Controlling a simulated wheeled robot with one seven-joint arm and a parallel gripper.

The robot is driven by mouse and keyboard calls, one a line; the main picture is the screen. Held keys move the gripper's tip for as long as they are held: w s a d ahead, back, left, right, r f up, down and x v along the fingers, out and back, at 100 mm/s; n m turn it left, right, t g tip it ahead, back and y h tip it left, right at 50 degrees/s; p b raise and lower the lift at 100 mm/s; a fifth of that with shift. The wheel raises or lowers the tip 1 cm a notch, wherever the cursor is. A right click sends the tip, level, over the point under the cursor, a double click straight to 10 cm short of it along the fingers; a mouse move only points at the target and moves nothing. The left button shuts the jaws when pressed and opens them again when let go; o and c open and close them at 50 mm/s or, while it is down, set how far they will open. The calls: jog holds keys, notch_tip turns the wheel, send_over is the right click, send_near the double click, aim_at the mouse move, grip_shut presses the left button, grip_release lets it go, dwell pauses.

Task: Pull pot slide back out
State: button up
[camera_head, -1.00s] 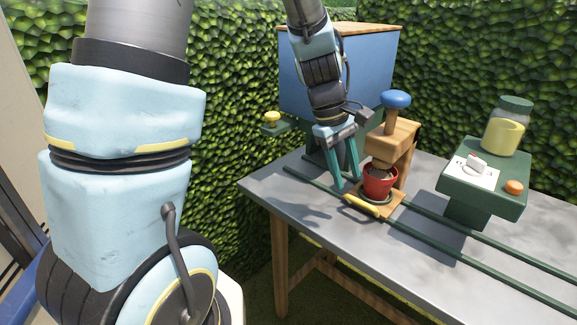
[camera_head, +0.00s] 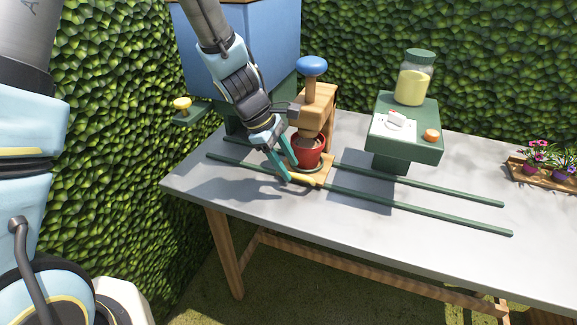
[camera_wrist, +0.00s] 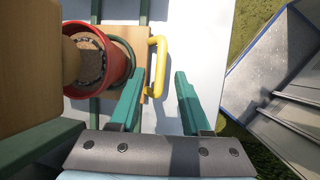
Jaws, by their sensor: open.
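The pot slide is a small wooden board (camera_wrist: 125,42) with a yellow handle (camera_wrist: 157,65) on its front edge. It sits on two green rails on the table. A red pot (camera_head: 307,152) with soil stands on the slide, under the wooden press with a blue knob (camera_head: 311,66). My gripper (camera_head: 284,172) is low at the slide's front left, close to the handle. In the wrist view, the teal fingers (camera_wrist: 158,88) are apart, with the handle ahead of the gap between them. It does not appear gripped.
The green rails (camera_head: 430,203) run right along the grey table (camera_head: 460,254). A green stand (camera_head: 408,150) with a jar (camera_head: 414,80) and orange button (camera_head: 431,135) stands right of the press. Potted flowers (camera_head: 545,160) are at the far right. The front tabletop is clear.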

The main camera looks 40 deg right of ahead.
jog(key=shift+s+d+f, duration=0.15)
jog(key=shift+d+f, duration=0.05)
jog(key=shift+f, duration=0.4)
grip_shut()
dwell(1.1)
